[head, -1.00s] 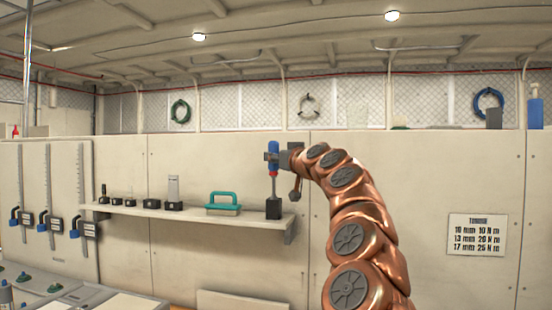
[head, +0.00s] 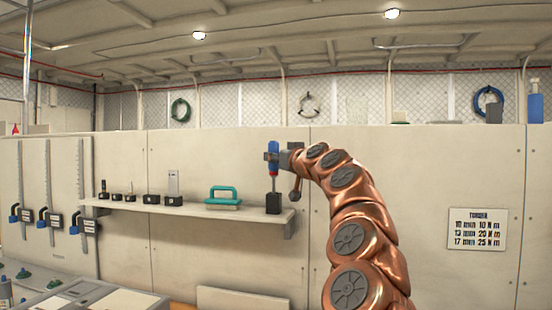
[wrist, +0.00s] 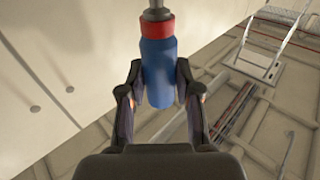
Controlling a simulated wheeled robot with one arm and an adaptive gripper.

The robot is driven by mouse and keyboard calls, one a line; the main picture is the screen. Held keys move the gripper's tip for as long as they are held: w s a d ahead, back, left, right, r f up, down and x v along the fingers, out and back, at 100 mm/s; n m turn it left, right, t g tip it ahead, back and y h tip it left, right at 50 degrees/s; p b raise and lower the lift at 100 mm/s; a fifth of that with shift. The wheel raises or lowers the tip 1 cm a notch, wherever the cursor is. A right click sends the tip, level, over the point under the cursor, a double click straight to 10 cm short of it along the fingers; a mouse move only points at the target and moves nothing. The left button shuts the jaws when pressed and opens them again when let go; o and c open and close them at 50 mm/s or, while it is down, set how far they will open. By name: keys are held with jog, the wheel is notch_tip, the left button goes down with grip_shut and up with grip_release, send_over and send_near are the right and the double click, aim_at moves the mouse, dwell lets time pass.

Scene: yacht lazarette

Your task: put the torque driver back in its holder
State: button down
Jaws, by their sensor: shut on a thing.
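The torque driver has a blue handle (head: 273,149), a red collar and a grey shaft pointing down. My gripper (head: 273,157) is shut on the handle and holds it upright above the right end of the shelf. A small black block holder (head: 273,204) stands directly below. The shaft's lower end meets the top of this block; I cannot tell whether it is inside. In the wrist view, the blue handle (wrist: 158,75) sits between my gripper's two fingers (wrist: 158,98), and the shaft runs out of the top edge, so its tip is hidden.
The shelf (head: 255,214) also carries a teal-handled tool (head: 223,193) and several small black blocks to the left. A torque chart (head: 478,229) is on the wall at right. Clamps (head: 50,218) hang at far left. The wall around my gripper is clear.

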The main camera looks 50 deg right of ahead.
jog(key=shift+f+b, duration=0.65)
jog(key=shift+f, duration=0.1)
jog(key=c, duration=0.7)
grip_release()
jog(key=shift+s, duration=0.1)
jog(key=shift+v, duration=5.95)
